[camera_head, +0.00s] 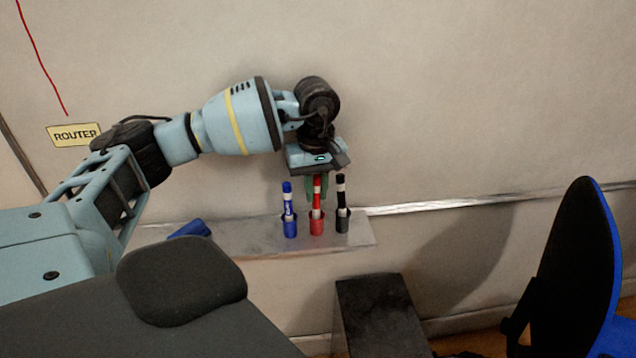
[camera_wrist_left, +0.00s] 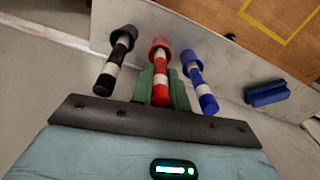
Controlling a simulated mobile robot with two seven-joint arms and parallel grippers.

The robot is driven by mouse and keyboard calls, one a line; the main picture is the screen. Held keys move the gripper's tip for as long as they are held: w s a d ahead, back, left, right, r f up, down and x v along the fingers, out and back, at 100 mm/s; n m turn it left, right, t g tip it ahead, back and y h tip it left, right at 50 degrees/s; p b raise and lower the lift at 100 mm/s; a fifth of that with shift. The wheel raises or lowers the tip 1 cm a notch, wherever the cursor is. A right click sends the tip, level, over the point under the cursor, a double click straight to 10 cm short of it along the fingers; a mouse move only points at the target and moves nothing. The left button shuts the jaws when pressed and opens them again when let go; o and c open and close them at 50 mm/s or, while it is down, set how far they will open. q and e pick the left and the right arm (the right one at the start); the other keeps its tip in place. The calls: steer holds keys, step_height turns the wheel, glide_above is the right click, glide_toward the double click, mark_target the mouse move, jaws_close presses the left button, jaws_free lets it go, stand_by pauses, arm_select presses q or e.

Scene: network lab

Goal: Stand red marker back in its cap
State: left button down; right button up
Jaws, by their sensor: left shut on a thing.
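The red marker (camera_head: 317,194) stands upright with its lower end in the red cap (camera_head: 316,226) on the metal ledge (camera_head: 262,240). My left gripper (camera_head: 317,190) reaches down from above and is shut on the red marker's upper part. In the left wrist view the gripper's green fingers (camera_wrist_left: 162,92) are at the red marker (camera_wrist_left: 160,92), whose far end meets the red cap (camera_wrist_left: 160,48). How deep the marker sits in the cap cannot be told. My right gripper is not in view.
A blue marker (camera_head: 287,203) stands in its blue cap close on the left, and a black marker (camera_head: 341,196) in its black cap close on the right. A blue eraser (camera_head: 190,229) lies at the ledge's left. A blue-backed chair (camera_head: 580,265) and dark box (camera_head: 376,305) are below right.

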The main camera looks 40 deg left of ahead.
arm_select(q)
steer(key=shift+f, duration=0.2)
steer(key=c, duration=1.3)
jaws_free()
steer(key=shift+r, duration=3.95)
